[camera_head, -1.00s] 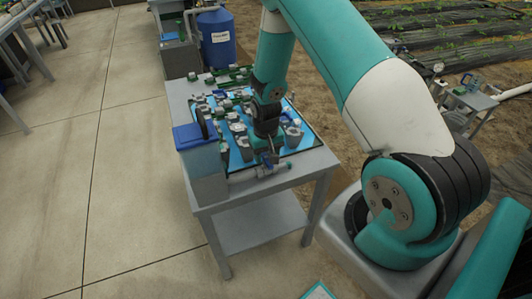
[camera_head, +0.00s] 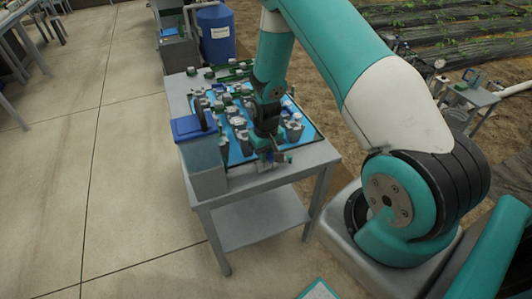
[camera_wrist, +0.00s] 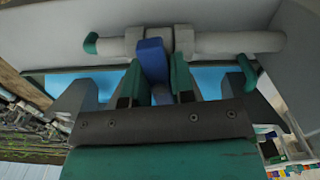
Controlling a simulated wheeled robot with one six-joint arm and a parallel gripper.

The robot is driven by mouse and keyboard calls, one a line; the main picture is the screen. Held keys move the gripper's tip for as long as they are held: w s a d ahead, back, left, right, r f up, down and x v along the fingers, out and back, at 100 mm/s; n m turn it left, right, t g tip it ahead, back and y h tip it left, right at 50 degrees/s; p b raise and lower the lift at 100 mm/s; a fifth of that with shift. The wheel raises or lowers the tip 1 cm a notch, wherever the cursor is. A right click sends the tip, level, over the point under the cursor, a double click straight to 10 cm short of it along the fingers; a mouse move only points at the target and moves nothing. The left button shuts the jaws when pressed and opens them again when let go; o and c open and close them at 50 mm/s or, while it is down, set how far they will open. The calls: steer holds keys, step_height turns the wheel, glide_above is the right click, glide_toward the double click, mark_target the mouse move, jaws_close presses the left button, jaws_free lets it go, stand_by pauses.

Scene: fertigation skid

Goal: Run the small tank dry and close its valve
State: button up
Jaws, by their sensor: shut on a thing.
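The valve is a grey pipe fitting (camera_wrist: 215,42) with green ends, lying across the top of the wrist view. Its blue lever handle (camera_wrist: 152,58) stands between the two green fingers of my gripper (camera_wrist: 155,85), which is shut on it. In the head view my gripper (camera_head: 268,157) is low at the table's front edge and hides most of the valve. The small tank (camera_head: 204,165), a grey box with a blue lid, stands at the table's front left corner, left of my gripper. Its liquid level cannot be made out.
A grey table (camera_head: 305,163) carries a blue mat (camera_head: 238,153) crowded with several grey and green fittings behind my gripper. A large blue barrel (camera_head: 216,35) stands beyond the table. Open concrete floor (camera_head: 110,200) lies to the left.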

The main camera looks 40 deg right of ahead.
steer(key=n, duration=1.8)
steer(key=o, duration=1)
steer(key=shift+c, duration=0.2)
step_height(320, 180, up, 10)
steer(key=p, duration=0.7)
steer(key=shift+r, duration=0.1)
